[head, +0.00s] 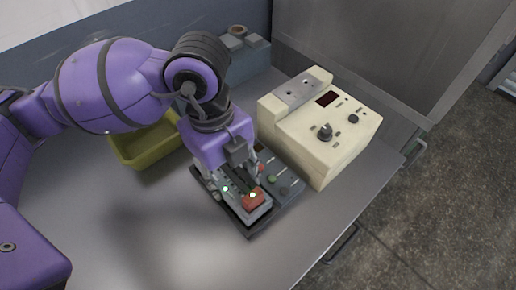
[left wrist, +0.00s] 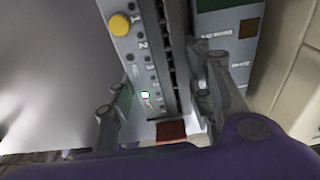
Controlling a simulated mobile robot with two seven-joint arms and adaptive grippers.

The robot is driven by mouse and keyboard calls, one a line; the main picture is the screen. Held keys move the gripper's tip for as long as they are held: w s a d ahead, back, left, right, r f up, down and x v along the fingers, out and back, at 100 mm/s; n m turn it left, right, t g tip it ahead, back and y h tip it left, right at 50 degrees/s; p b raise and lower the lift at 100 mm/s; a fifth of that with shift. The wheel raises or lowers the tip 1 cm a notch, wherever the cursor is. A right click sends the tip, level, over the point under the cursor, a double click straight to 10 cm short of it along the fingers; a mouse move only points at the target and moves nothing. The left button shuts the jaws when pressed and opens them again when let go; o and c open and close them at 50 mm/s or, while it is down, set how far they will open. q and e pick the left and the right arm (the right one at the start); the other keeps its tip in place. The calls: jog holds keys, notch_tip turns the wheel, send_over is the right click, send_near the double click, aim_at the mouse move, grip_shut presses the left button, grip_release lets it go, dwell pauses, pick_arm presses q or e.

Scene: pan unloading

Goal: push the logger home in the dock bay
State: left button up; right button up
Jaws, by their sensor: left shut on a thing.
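The dock (head: 287,192) is a dark, low unit on the metal table, with coloured buttons and small lit lamps. The logger (head: 254,196), a pale block with a red top, sits at the dock's near end; its red and white part also shows low in the left wrist view (left wrist: 171,130). My left gripper (head: 226,172) points down over the dock, shut on the logger, as far as I can tell. In the left wrist view the fingers (left wrist: 157,105) stand either side of a grey numbered strip with a green lamp. The gripper hides part of the bay, so I cannot tell how deep the logger sits.
A cream control box (head: 330,140) with knobs stands close to the right of the dock. A yellow-green bin (head: 146,148) is to the left, behind my arm. A blue-grey block (head: 246,58) stands at the back. The front left table is clear.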

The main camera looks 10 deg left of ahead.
pick_arm(q)
jog(key=shift+f, duration=0.35)
dwell(0.3)
jog(key=o, duration=1.5)
jog(key=shift+r, duration=0.1)
notch_tip(320, 180, up, 12)
jog(key=a, duration=0.1)
jog(key=shift+w, duration=0.45)
